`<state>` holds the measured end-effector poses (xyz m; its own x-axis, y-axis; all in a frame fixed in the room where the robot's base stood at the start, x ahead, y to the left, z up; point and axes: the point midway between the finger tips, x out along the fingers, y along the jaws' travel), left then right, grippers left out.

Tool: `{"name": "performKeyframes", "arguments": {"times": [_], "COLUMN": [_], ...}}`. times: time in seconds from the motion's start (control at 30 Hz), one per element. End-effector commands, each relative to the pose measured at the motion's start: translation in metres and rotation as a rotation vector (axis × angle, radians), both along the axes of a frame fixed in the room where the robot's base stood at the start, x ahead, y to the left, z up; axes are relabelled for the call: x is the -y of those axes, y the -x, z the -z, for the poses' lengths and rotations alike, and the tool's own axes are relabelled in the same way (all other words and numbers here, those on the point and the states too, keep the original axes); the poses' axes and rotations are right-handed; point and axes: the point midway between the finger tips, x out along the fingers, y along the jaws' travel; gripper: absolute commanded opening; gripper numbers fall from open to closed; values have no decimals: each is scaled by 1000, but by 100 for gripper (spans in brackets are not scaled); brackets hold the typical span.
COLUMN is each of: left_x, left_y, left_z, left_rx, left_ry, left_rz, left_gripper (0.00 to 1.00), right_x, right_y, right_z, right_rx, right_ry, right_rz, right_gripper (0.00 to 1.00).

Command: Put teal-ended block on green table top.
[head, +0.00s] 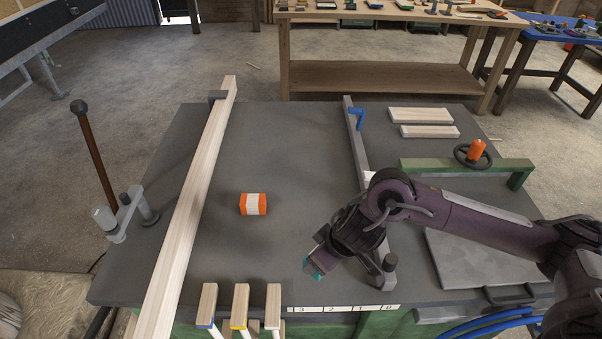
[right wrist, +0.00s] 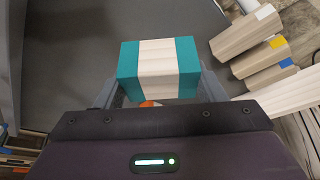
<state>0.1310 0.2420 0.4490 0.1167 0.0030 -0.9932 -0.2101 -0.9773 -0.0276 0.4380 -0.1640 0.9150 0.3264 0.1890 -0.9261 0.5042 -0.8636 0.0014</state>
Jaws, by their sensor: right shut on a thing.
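The teal-ended block (right wrist: 158,68) has a pale wood middle and teal ends. In the right wrist view it sits between the fingers of my right gripper (right wrist: 155,95), which is shut on it. In the head view the block (head: 318,266) is mostly hidden by my right gripper (head: 322,258), over the front middle of the table. I cannot tell whether the block touches the surface. The table top (head: 290,150) looks dark grey, with green parts (head: 360,326) below its front edge. My left gripper is not in view.
An orange-ended block (head: 253,204) lies left of my gripper. A long timber beam (head: 190,215) crosses the table's left side. Several wooden handles (head: 240,305) stand at the front edge. A green rail (head: 455,164) and grey plate (head: 480,258) are right. The middle is clear.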

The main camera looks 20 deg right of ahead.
Motion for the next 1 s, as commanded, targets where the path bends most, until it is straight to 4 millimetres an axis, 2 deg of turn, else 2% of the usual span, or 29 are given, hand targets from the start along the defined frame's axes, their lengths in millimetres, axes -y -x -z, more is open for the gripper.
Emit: {"name": "performKeyframes", "arguments": {"times": [0.03,0.1,0.3,0.5,0.63,0.77,1.0], "left_x": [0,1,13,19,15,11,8], "left_y": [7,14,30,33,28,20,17], "left_z": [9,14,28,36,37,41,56], "left_rx": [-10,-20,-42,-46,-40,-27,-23], "left_ry": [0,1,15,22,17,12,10], "left_rz": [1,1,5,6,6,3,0], "left_gripper": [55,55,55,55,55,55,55], "right_x": [-2,-5,-10,-12,-12,-12,-12], "right_y": [-17,-33,-70,-88,-92,-92,-90], "right_z": [-7,-19,-66,-107,-121,-109,-44], "right_rx": [12,11,7,1,-3,-9,-12], "right_ry": [1,1,1,0,-1,-5,-10], "right_rz": [-78,-198,-500,-691,-746,-765,-763], "right_gripper": [40,40,40,40,40,40,40]}}
